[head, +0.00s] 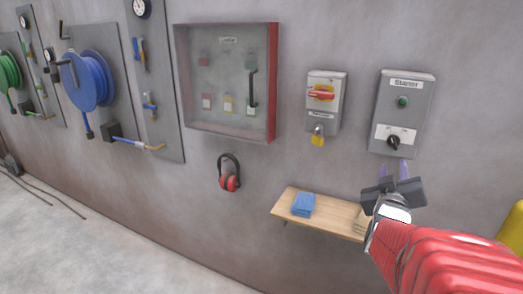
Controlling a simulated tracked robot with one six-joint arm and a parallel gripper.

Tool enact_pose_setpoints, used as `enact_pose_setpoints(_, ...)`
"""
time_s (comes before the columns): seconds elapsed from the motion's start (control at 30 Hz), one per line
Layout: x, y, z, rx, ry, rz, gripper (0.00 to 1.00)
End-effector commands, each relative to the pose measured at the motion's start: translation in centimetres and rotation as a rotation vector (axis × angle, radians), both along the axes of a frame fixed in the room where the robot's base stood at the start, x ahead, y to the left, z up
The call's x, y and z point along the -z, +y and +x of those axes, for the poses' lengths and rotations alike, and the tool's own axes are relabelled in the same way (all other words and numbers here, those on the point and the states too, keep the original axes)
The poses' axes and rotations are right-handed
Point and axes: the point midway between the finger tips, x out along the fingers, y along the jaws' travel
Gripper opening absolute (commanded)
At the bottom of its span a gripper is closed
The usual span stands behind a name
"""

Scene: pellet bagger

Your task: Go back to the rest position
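My gripper (393,172) is at the end of my red arm at the lower right. The box has a green button (403,101) and a black rotary knob (393,143). I cannot tell whether the fingertips touch the box.
An isolator with a red handle (321,93) and yellow padlock (318,139) is to the left. A glass-fronted cabinet (228,119), red earmuffs (229,175) and hose reels (88,80) hang on the wall. A blue cloth (303,204) lies on the shelf. Floor at lower left is mostly clear.

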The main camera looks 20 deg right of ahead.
Motion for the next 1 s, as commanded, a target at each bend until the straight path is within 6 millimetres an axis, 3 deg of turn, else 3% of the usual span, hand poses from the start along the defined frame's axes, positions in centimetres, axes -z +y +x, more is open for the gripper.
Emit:
enact_pose_setpoints(0.27,0.0,0.3,0.2,-0.007,0.001,0.006,0.29)
enact_pose_setpoints(0.47,0.9,3.4,2.1,-0.081,0.022,0.088,0.29)
enact_pose_setpoints(0.73,3.8,12.8,5.0,-0.255,0.122,0.318,0.29)
enact_pose_setpoints(1.0,6.7,22.8,4.4,-0.388,0.273,0.533,0.29)
